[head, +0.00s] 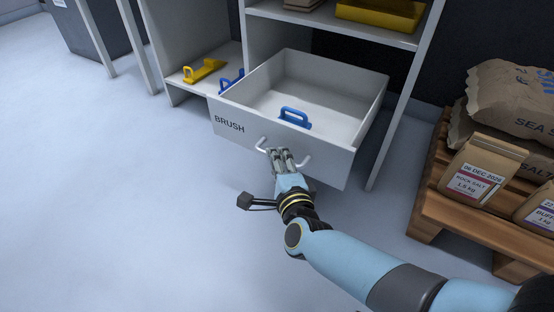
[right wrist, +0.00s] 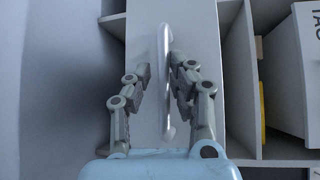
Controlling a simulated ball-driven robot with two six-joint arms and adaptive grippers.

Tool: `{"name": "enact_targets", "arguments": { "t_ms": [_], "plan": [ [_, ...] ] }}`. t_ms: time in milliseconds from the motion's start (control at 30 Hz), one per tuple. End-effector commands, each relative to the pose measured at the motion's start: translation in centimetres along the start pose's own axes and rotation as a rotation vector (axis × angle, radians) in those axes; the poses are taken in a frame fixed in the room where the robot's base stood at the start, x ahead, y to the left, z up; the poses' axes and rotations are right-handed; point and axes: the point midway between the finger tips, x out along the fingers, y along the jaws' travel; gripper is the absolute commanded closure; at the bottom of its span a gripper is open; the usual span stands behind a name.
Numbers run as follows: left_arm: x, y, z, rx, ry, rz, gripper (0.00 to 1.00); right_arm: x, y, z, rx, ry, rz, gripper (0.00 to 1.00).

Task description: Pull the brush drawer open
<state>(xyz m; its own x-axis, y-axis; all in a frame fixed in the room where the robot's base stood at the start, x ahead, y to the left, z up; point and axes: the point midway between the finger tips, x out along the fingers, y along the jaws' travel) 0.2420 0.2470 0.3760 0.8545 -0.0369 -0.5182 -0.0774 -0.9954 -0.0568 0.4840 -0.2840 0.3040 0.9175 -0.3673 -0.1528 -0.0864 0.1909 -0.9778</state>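The drawer marked BRUSH (head: 228,124) is pulled well out of the white cabinet, and its inside shows. A blue-handled thing (head: 294,117) is in it near the front wall. The light bar handle (head: 262,143) is on the drawer's front; in the right wrist view the handle (right wrist: 164,75) runs upright between the fingers. My right gripper (head: 281,157) is at the handle, with a finger on each side. In the right wrist view the gripper (right wrist: 161,72) has a gap on the left of the bar; the right finger is very close to it. My left gripper is not in view.
A yellow-handled thing (head: 203,70) and another blue one (head: 231,80) are at the cabinet's left bay. A yellow tray (head: 380,14) is on the shelf above. A wooden pallet (head: 457,218) with salt bags (head: 484,169) stands at right. The floor at left is clear.

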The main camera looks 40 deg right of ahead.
Motion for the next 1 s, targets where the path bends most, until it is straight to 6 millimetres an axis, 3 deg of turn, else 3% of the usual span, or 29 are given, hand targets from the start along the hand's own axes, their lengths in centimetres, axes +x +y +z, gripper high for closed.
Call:
{"name": "enact_targets", "arguments": {
  "t_ms": [200,633,1000],
  "plan": [
    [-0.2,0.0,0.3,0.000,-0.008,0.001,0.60,-0.6,-0.1,0.0,0.000,0.000,-0.002,0.79],
    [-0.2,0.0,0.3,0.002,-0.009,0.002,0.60,-7.0,0.1,0.0,0.000,0.001,0.001,0.79],
    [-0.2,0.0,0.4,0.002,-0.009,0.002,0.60,-7.5,0.0,0.0,0.000,0.000,-0.001,0.79]
  ]
}}
